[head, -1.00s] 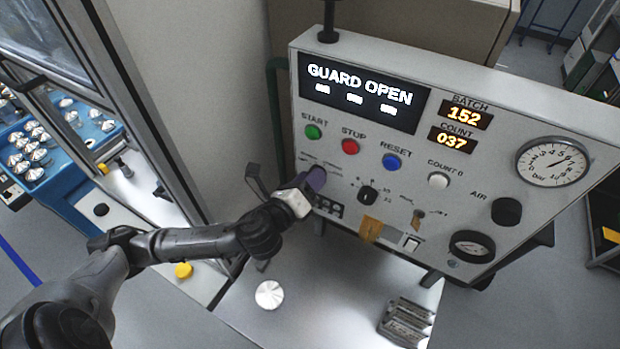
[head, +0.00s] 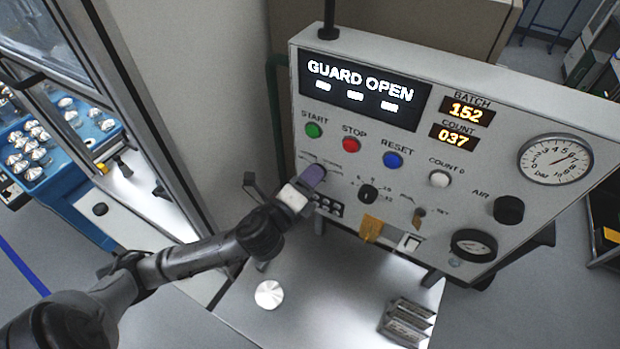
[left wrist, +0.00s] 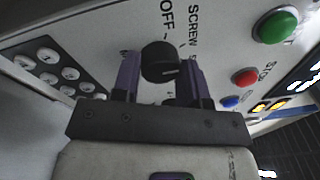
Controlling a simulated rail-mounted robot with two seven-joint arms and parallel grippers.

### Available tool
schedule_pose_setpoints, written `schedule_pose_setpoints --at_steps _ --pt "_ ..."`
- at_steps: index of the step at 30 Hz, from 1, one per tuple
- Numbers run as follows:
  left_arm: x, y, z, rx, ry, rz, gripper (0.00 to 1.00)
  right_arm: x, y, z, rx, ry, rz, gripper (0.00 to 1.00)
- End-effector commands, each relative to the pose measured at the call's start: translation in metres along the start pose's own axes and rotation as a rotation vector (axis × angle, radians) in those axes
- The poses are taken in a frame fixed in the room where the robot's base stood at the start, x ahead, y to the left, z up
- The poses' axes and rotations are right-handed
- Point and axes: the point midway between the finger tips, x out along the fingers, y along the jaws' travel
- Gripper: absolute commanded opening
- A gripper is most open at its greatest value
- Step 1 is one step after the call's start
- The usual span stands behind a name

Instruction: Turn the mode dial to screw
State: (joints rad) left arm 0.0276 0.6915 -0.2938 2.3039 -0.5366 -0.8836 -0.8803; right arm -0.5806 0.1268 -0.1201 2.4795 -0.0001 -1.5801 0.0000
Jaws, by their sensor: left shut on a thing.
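The mode dial (left wrist: 160,62) is a round black knob with a pale pointer mark, on the white control panel. In the left wrist view it sits between the two purple fingers of my left gripper (left wrist: 160,80), which is shut on it. The words OFF and SCREW are printed above the dial, and another label to its right is partly hidden. The pointer mark lies toward the right of the knob; which label it matches is unclear. In the head view my left gripper (head: 312,178) is at the panel's lower left and mostly hides the dial. My right gripper is not in view.
The panel (head: 445,215) has START, STOP and RESET buttons, a second black knob (head: 368,194), gauges and a GUARD OPEN display (head: 358,90). A door frame stands close left of my arm.

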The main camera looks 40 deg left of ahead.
Motion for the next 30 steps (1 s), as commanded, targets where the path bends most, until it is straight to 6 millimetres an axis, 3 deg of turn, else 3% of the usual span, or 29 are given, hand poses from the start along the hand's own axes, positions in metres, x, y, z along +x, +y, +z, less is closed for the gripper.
schedule_pose_setpoints --at_steps 15,30 --pt "0.0001 0.0018 -0.0008 -0.317 -0.027 -0.024 0.17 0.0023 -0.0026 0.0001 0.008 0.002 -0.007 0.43" --pt "0.0002 0.0019 -0.0010 -0.376 -0.031 -0.029 0.16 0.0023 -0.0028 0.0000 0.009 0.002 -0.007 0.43"
